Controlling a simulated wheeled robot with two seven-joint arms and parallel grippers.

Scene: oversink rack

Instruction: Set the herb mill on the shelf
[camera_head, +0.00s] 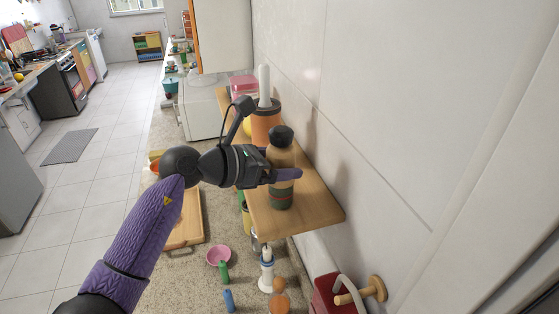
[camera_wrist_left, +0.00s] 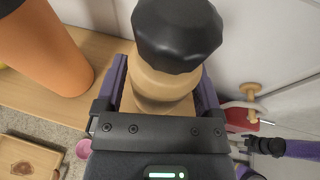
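The herb mill (camera_head: 281,158), with a black faceted cap, tan upper body and dark green lower part, stands upright over the near part of the wooden shelf (camera_head: 315,207). Its base appears at the shelf top; I cannot tell whether it touches. My left gripper (camera_head: 288,175) reaches in from the left, with its fingers around the mill's middle. In the left wrist view the mill (camera_wrist_left: 165,80) sits between both fingers, which look closed on it. My right gripper (camera_wrist_left: 250,144) shows small at the right edge of the left wrist view; its finger opening is unclear.
An orange container (camera_head: 265,127) with a white upright piece stands behind the mill on the shelf. The wall (camera_head: 330,120) is close on the right. Below are a pink bowl (camera_head: 219,255), a white bottle (camera_head: 266,272) and a cutting board (camera_head: 186,228).

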